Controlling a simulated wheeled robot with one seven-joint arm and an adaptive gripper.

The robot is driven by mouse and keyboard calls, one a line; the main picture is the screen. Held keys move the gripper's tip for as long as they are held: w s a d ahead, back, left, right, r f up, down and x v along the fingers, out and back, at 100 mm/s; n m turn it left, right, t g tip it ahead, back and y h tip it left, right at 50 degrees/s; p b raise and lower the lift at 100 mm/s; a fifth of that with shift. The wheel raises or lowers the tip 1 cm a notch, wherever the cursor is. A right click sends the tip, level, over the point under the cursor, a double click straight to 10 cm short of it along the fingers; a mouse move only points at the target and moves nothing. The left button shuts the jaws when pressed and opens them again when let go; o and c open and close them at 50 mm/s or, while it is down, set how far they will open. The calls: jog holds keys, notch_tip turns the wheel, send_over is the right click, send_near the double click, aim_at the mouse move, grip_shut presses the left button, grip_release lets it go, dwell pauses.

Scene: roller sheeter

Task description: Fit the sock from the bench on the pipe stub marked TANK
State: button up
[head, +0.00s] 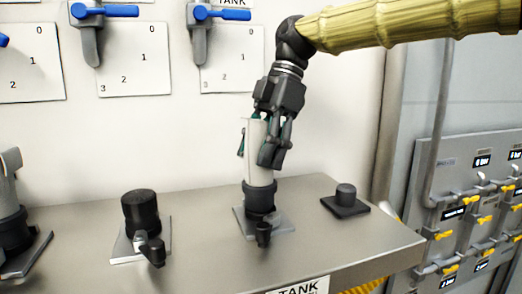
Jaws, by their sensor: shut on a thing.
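The sock (258,174), a pale grey-white tube, stands upright above the bench (195,207). My gripper (262,146) points down from above and is shut on its upper part. The sock's lower end meets the black collar (261,198) of the pipe stub on a square plate. A small black clamp part (263,232) sticks out at the collar's front. I cannot tell how far the sock goes over or into the stub, which is hidden. A TANK label (298,290) is on the bench front below this stub.
A dark capped stub (141,210) stands to the left, and another fitting (14,225) at the far left edge. Blue-handled valves (220,14) hang on the wall behind. A valve panel (475,210) is at right.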

jog(key=shift+f, duration=0.2)
jog(key=o, duration=1.2)
jog(key=shift+o, duration=0.2)
jog(key=v, duration=1.2)
jog(key=shift+f, duration=0.1)
